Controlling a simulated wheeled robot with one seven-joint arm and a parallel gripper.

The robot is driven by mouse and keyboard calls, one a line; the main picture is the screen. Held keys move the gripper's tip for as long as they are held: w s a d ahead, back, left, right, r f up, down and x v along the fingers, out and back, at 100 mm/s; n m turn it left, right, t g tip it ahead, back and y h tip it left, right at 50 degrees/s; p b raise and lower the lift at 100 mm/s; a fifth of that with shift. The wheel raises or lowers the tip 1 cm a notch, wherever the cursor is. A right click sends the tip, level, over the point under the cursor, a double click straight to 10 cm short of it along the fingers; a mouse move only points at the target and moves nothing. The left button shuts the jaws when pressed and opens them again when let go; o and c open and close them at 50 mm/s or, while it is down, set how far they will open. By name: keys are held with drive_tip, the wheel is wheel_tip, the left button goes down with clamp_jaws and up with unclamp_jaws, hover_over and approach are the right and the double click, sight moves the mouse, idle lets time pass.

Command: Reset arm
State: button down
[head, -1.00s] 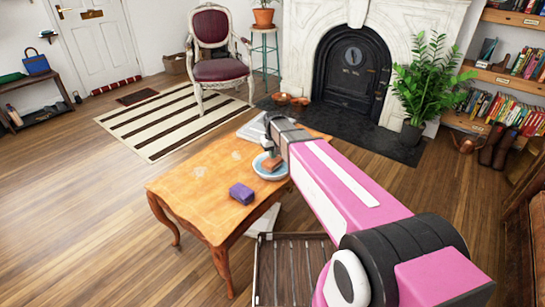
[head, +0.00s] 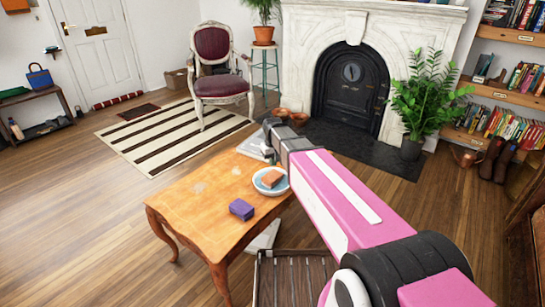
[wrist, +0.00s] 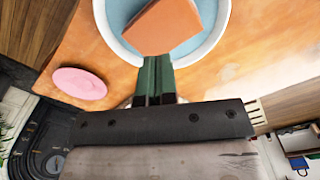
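My gripper (head: 268,150) is raised above the far end of the wooden table, clear of the plate in the head view. In the wrist view its two dark green fingers (wrist: 154,80) lie side by side, shut with nothing between them. An orange-brown block (head: 272,178) rests on a pale blue plate (head: 262,189) on the table (head: 205,208). The block (wrist: 160,24) and the plate rim (wrist: 222,14) also show beyond the fingertips in the wrist view. My arm stretches forward over the table's right side and hides part of it.
A purple block (head: 241,209) sits near the table's front edge. A grey item (head: 254,145) lies at the far end, partly hidden. A pink round thing (wrist: 78,83) shows in the wrist view. A chair (head: 218,75), fireplace (head: 350,85) and plant (head: 418,95) stand beyond; floor at left is clear.

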drive_tip(key=s+d+f+m, duration=0.2)
drive_tip(key=s+d, duration=0.7)
drive_tip(key=s+d+f+m, duration=0.2)
drive_tip(key=s+d, duration=0.7)
drive_tip(key=d, duration=0.1)
drive_tip(key=shift+s+f, duration=0.25)
